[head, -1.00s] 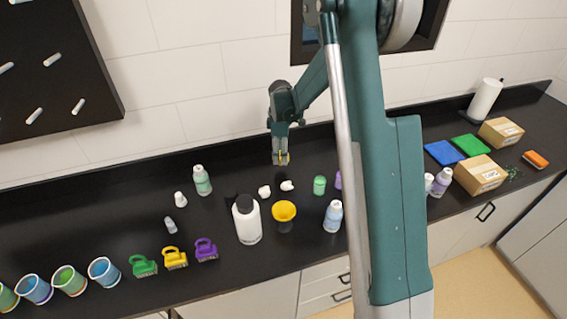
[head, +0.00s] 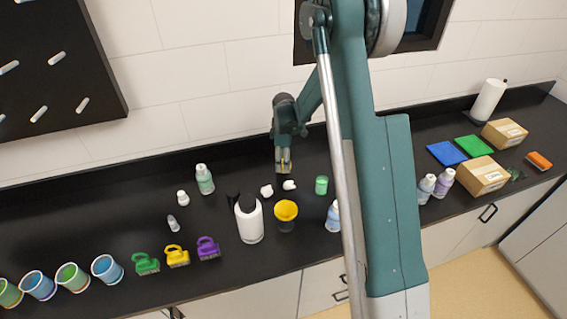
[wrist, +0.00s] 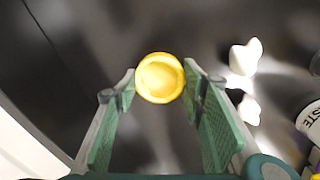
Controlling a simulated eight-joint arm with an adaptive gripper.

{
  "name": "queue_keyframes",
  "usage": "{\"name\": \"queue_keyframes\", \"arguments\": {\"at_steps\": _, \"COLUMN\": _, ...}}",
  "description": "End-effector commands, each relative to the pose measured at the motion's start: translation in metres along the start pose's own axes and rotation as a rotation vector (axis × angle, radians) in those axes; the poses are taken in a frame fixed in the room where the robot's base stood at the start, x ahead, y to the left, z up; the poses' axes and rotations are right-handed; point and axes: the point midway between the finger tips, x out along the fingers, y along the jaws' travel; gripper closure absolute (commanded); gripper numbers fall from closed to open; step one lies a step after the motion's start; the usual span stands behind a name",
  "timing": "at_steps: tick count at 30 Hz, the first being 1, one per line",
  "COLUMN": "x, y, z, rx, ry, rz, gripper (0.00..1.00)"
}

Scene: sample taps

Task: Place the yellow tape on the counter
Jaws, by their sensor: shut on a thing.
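The yellow tape (wrist: 160,78) is a round yellow piece with a shallow recess in its face, seen between my fingertips in the wrist view. My gripper (wrist: 158,84) is shut on it, one green padded finger on each side. In the head view my gripper (head: 284,168) points down over the back part of the black counter (head: 330,262), behind two small white pieces. Only a little yellow shows at its fingertips there. I cannot tell whether the tape touches the counter.
White lumps (head: 266,191) lie close by, with a green-capped jar (head: 321,186) to the right. A white bottle (head: 248,220) and a yellow-topped cup (head: 286,212) stand in front. Bare counter lies left of my gripper in the wrist view.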

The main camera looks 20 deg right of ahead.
Motion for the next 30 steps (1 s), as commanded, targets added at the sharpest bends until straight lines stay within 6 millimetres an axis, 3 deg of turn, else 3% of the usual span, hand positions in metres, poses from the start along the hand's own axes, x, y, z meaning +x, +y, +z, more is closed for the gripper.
{"name": "queue_keyframes", "arguments": {"at_steps": 17, "x": 0.0101, "y": -0.0001, "z": 0.0000, "rx": 0.000, "ry": 0.000, "rz": 0.000, "gripper": 0.72}}
{"name": "queue_keyframes", "arguments": {"at_steps": 18, "x": 0.0094, "y": -0.0001, "z": 0.0001, "rx": 0.000, "ry": 0.000, "rz": 0.000, "gripper": 0.56}}
{"name": "queue_keyframes", "arguments": {"at_steps": 21, "x": 0.0090, "y": -0.0001, "z": 0.0001, "rx": 0.000, "ry": 0.000, "rz": 0.000, "gripper": 0.45}}
{"name": "queue_keyframes", "arguments": {"at_steps": 30, "x": 0.0087, "y": -0.0002, "z": 0.0000, "rx": 0.000, "ry": 0.000, "rz": 0.000, "gripper": 0.45}}
